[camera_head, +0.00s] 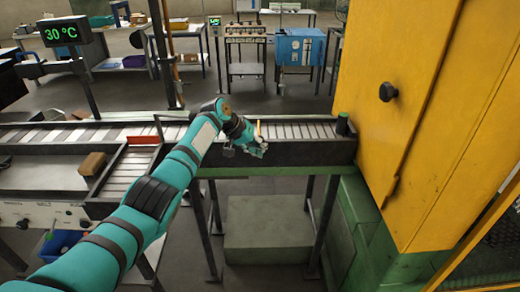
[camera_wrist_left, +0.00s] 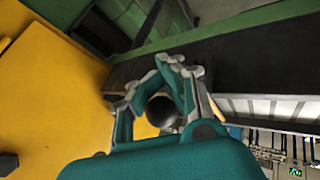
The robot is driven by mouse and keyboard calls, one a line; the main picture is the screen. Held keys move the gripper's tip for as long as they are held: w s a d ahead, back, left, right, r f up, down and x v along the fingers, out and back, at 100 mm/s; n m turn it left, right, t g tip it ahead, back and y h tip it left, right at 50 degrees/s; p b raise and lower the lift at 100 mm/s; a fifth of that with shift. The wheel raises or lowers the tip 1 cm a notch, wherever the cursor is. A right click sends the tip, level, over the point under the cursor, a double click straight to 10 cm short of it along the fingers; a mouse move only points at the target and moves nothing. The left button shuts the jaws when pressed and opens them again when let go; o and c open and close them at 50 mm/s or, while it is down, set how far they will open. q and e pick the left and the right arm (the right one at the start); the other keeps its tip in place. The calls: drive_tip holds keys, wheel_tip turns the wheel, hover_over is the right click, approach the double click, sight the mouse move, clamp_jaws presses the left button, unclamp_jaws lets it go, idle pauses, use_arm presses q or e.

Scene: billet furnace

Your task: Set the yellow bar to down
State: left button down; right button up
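A slanted yellow bar (camera_head: 478,228) shows at the lower right of the head view, beside the large yellow furnace housing (camera_head: 400,45); I cannot tell for certain that it is the task's bar. My left gripper (camera_head: 262,150) is over the dark conveyor edge, well left of that bar and apart from it. In the left wrist view its fingers (camera_wrist_left: 174,68) are curved with a gap between them. A dark round shape (camera_wrist_left: 162,111) shows in that gap; I see no clear grip on anything. My right gripper is out of view.
A black knob (camera_head: 388,92) sticks out of the housing. A dark green cylinder (camera_head: 342,123) stands at the conveyor's right end. The roller conveyor (camera_head: 300,130) runs across the middle. A brown block (camera_head: 92,164) lies at left.

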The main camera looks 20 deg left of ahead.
use_arm(q)
drive_tip(key=shift+w+a+r+t, duration=0.15)
drive_tip(key=shift+w+r, duration=0.2)
drive_tip(key=shift+r, duration=0.45)
drive_tip(key=shift+w+a+r+t, duration=0.15)
drive_tip(key=shift+w+r, duration=0.2)
drive_tip(key=shift+r, duration=0.45)
drive_tip(key=c, duration=2)
unclamp_jaws()
drive_tip(key=o, duration=1)
drive_tip(key=shift+w+f, duration=0.1)
drive_tip(key=shift+f, duration=0.35)
drive_tip(key=shift+s+a+r, duration=0.15)
drive_tip(key=shift+s+r, duration=0.05)
drive_tip(key=shift+r, duration=0.1)
drive_tip(key=v, duration=1.1)
drive_tip(key=shift+a+r, duration=0.15)
drive_tip(key=shift+a, duration=0.05)
